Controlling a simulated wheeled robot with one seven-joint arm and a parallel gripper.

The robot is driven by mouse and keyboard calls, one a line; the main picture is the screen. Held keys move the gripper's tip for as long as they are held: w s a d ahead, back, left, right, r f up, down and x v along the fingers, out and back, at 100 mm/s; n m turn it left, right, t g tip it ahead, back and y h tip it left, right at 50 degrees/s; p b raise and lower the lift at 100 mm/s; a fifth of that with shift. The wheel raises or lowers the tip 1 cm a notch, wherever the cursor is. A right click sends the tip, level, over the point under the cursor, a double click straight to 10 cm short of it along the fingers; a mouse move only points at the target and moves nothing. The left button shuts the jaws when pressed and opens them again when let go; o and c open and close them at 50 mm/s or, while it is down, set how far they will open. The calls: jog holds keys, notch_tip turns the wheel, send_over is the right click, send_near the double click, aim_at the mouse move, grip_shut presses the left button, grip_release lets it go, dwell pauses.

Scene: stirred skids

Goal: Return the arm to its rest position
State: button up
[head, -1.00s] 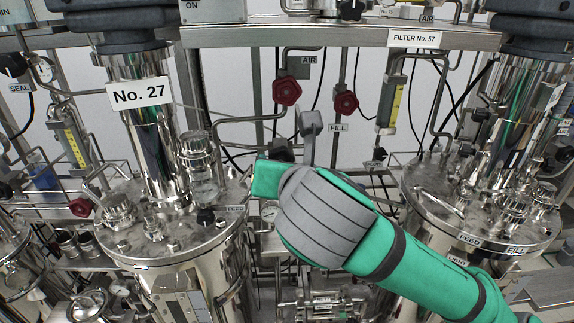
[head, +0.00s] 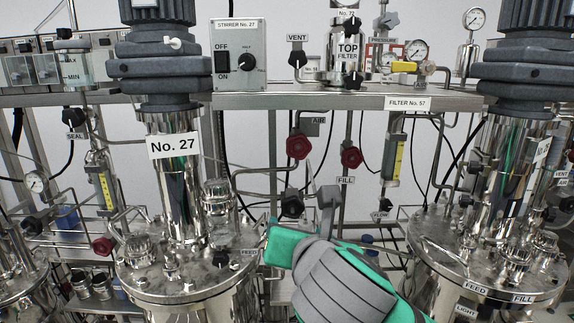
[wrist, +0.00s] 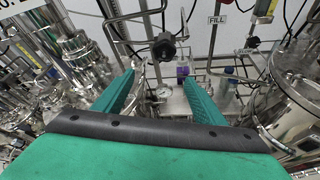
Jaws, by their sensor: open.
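My arm reaches in from the bottom right in the head view, with a grey ribbed wrist joint and green covers. The green end of my gripper (head: 287,245) points left, between the two steel vessels; its fingers cannot be made out there. In the wrist view my gripper (wrist: 160,88) shows two green fingers spread apart, with nothing held between them.
The No. 27 vessel (head: 172,270) stands left of my gripper and another steel vessel (head: 490,262) stands right. Red valve knobs (head: 299,146) and a FILL label (head: 346,180) hang behind. A metal shelf (head: 290,101) with a stirrer box (head: 238,52) crosses above.

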jog(key=w+a+f+m+t+y, duration=0.35)
jog(key=a+m+y, duration=0.25)
jog(key=m, duration=0.4)
jog(key=s+d+f+m+t+h, duration=0.1)
jog(key=s+f+m+h, duration=0.4)
jog(key=f+m, duration=0.7)
jog(key=s+f+m+t+h, duration=0.15)
jog(key=s+f+m, duration=0.6)
jog(key=f, duration=0.95)
jog(key=s+d+f+m+g, duration=0.1)
jog(key=s+f, duration=0.3)
jog(key=s, duration=0.5)
jog(key=s+d+f+m+g, duration=0.1)
jog(key=s+f, duration=0.3)
jog(key=s, duration=0.5)
jog(key=s+d+f+m+g+h, duration=0.1)
jog(key=s+f+m+g, duration=0.1)
jog(key=s, duration=0.8)
jog(key=shift+f, duration=0.9)
jog(key=shift+m, duration=0.25)
